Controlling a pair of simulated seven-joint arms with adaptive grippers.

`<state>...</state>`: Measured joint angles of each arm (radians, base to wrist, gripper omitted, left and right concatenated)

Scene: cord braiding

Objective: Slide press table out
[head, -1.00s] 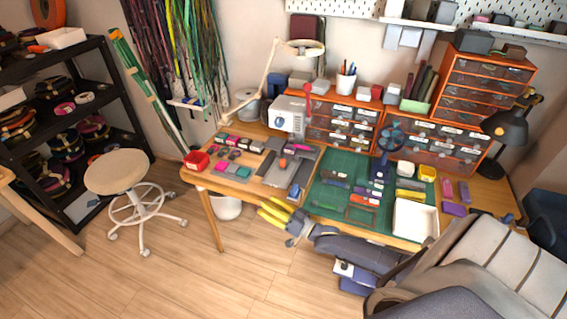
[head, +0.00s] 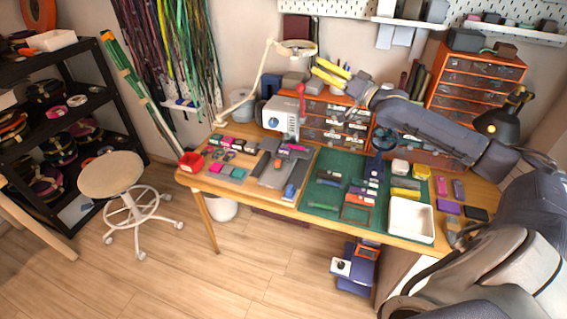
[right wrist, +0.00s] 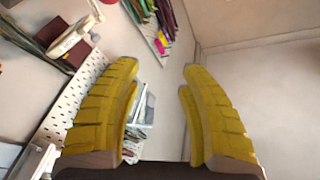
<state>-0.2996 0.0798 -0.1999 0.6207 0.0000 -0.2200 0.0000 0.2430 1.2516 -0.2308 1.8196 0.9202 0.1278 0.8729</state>
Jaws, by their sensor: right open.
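The white press (head: 281,116) with a red lever (head: 301,98) stands at the back left of the wooden worktable (head: 231,190) in the head view. A flat grey plate (head: 272,174) lies in front of it, with dark and blue pieces on it. My right gripper (head: 316,66) has yellow fingers and is raised above and behind the press, over the drawer units, touching nothing that I can see. In the right wrist view the right gripper (right wrist: 158,68) is open and empty, facing the wall and pegboard. My left gripper is not in view.
A green mat (head: 323,195) with tools and a white tray (head: 411,220) cover the table's right half. Orange drawer units (head: 335,122) stand at the back. An arm lamp (head: 266,62) rises left of my right gripper. A round stool (head: 110,175) stands left.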

